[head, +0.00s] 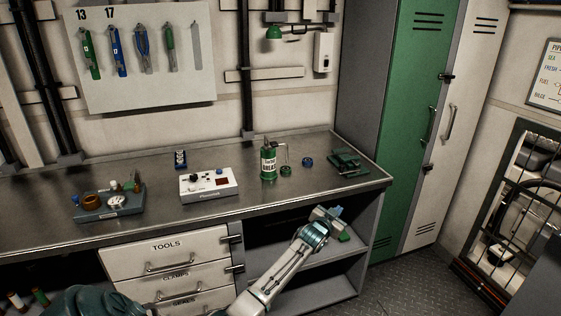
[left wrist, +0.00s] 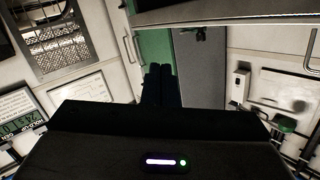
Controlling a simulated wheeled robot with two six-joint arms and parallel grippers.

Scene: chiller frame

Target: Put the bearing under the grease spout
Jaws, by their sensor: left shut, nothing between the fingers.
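A green grease can (head: 268,164) with a thin bent spout stands on the bench, right of centre. A small dark green round piece (head: 286,170) sits on the bench below the spout. A silver ring that looks like the bearing (head: 116,201) lies in a grey tray (head: 108,212) at the left of the bench. My left gripper (head: 329,215) is in front of the bench's front edge, in front of the open shelves, apart from the can and the tray. Its fingers show shut and empty in the left wrist view (left wrist: 158,85). My right gripper is not in view.
A white box with buttons (head: 208,182) stands between tray and can. A blue ring (head: 307,162) and a green flat object (head: 345,160) lie right of the can. Drawers (head: 166,253) and open shelves (head: 320,253) are below. Green and grey lockers (head: 411,120) stand right.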

